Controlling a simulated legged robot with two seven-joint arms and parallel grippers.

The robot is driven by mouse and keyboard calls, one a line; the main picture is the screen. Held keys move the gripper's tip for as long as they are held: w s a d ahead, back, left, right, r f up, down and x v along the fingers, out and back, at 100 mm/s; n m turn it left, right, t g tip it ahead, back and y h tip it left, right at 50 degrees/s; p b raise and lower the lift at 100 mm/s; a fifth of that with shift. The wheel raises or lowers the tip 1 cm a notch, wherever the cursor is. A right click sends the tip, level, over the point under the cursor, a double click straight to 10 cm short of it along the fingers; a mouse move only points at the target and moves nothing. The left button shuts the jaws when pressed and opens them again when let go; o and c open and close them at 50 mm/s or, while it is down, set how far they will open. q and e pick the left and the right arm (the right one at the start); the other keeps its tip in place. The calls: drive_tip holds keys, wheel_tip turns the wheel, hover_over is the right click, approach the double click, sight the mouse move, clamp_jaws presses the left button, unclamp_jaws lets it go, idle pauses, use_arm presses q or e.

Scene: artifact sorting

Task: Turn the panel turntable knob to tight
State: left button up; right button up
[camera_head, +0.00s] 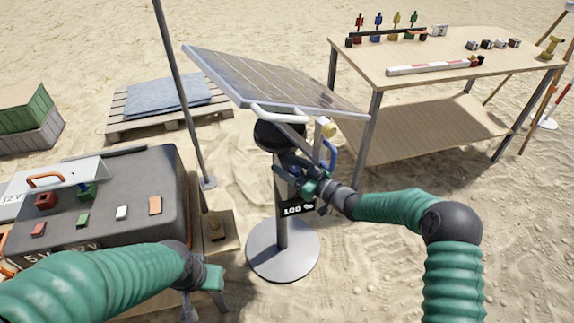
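The solar panel (270,82) is tilted on top of a stand with a round grey base (262,262). A dark round turntable head (270,133) sits under the panel, with a white bar in front. A cream knob (326,127) is on its right side, and a blue curved handle (331,155) is just below it. I cannot tell which of these is the turntable knob, nor read its setting. My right gripper (296,172) is at the post, below the head; dark parts hide its fingertips and any contact. My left gripper (203,297) is low, left of the base, its fingers unclear.
A small display (298,209) reading "100 %" is on the post. A dark case (125,190) with small coloured blocks stands at left. A thin pole (178,85) rises behind it. A wooden table (420,62) with small items stands at back right. Sand at lower right is open.

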sight(298, 167)
drive_tip(key=shift+a, duration=0.1)
clamp_jaws()
